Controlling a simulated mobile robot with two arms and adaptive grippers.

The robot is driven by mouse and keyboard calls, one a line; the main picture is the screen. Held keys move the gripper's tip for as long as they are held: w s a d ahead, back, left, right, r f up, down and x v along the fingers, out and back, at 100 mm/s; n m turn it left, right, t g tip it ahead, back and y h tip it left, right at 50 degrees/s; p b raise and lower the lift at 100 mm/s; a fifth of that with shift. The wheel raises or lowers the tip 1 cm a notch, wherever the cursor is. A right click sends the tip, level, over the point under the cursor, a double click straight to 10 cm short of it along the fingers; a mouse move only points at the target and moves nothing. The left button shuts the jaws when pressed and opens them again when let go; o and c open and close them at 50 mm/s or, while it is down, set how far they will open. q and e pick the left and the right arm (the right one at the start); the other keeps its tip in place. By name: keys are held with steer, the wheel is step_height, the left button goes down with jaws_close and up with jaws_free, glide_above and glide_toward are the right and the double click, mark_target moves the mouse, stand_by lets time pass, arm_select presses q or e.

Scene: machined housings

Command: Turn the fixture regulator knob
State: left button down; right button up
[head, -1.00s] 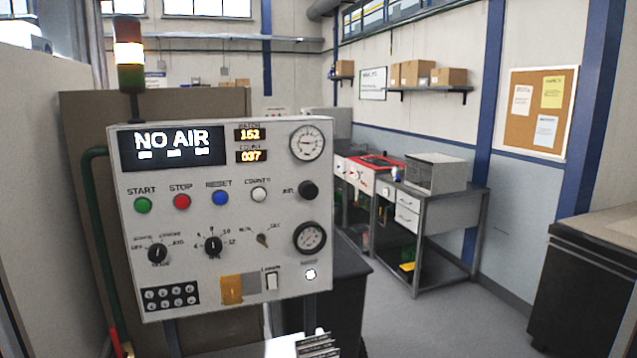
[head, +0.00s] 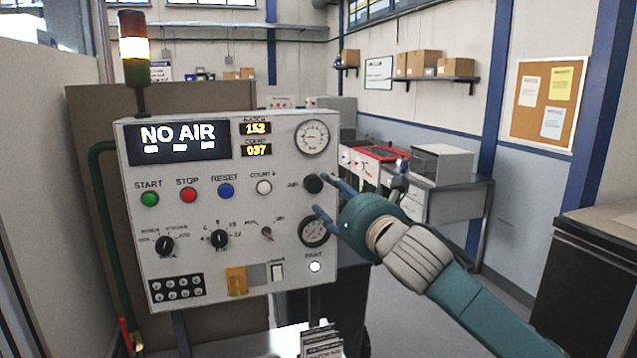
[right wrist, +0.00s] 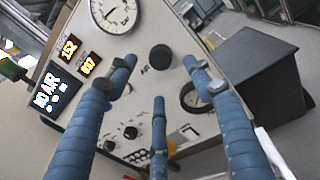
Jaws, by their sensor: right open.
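The fixture regulator knob (head: 313,184), a black round knob labelled AIR, sits on the right part of a light grey control panel (head: 290,270). It also shows in the right wrist view (right wrist: 161,58), framed between my fingers. I see no clear contact with the knob. The display (head: 178,140) reads NO AIR. My left gripper is not in view.
Close to the knob are a white button (head: 264,187) and a small selector (head: 266,233). Start, stop and reset buttons (head: 188,195) line the panel's left half. A signal tower (head: 134,60) stands above the panel. A workbench (head: 440,185) is behind.

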mark_target(316, 185)
steer(key=p+x, duration=0.2)
steer(key=x, duration=0.4)
steer(key=shift+w+a, duration=0.1)
steer(key=shift+w, duration=0.1)
steer(key=shift+p+x, duration=0.35)
steer(key=shift+x, duration=0.5)
steer(key=c, duration=1.2)
steer(key=shift+o, duration=0.2)
steer(key=shift+r+m, duration=0.15)
steer(key=shift+m, duration=0.15)
